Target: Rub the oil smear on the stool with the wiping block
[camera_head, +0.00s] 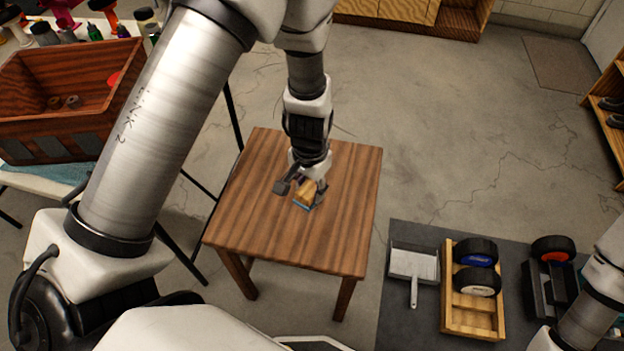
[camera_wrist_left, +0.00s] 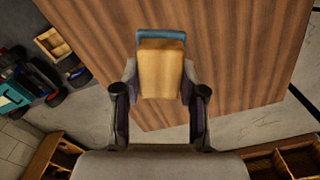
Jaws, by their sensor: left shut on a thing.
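The wooden stool (camera_head: 260,215) has a square brown striped top and stands in the middle of the head view; its top also fills much of the left wrist view (camera_wrist_left: 240,60). My left gripper (camera_head: 305,190) is over the middle of the stool top, shut on the wiping block (camera_head: 306,194). The block is tan wood with a blue pad at its lower end, and in the left wrist view (camera_wrist_left: 161,72) it sits between the fingers. The pad is at or very near the stool top; I cannot tell if it touches. I cannot make out an oil smear. My right gripper is out of view.
A wooden crate (camera_head: 60,95) stands on a table at the left. A dark mat on the right holds a white dustpan (camera_head: 413,268), a wooden tray (camera_head: 470,318) with wheels, and a dark wheeled part (camera_head: 552,285). Bare concrete floor lies behind the stool.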

